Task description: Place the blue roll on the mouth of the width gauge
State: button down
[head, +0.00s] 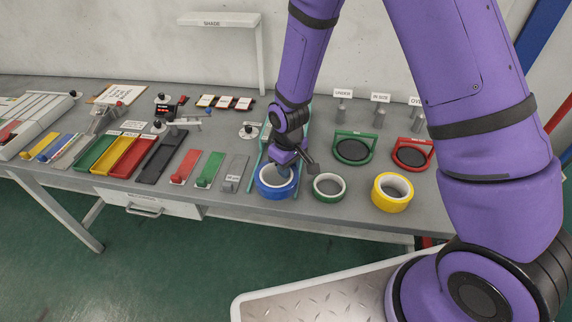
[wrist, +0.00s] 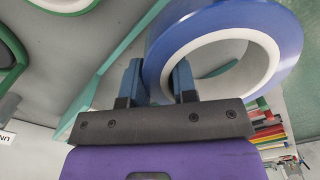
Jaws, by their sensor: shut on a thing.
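The blue roll (head: 277,194) is at the front end of the teal-railed width gauge (head: 264,151) in the head view. My gripper (head: 284,168) is shut on the roll's rear wall. In the wrist view the blue roll (wrist: 222,48) shows its white core, with one finger of my gripper (wrist: 158,80) inside the hole and the other outside. A teal rail of the gauge (wrist: 112,72) runs beside it, and a teal piece shows through the hole. I cannot tell whether the roll touches the rails. My arm hides part of the gauge.
A green roll (head: 328,187) and a yellow roll (head: 393,192) lie to the right. Behind them are a green-framed stand (head: 353,150) and a red-framed stand (head: 410,157). Colored trays and blocks stand to the left. The table's front edge is close to the blue roll.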

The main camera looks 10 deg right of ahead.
jog(key=w, duration=0.4)
jog(key=shift+w+d+f, duration=0.2)
jog(key=shift+w+f, duration=0.05)
jog(key=shift+w, duration=0.05)
jog(key=shift+w+f, duration=0.15)
jog(key=shift+f, duration=1.6)
jog(key=shift+f, duration=0.15)
jog(key=c, duration=0.9)
grip_release()
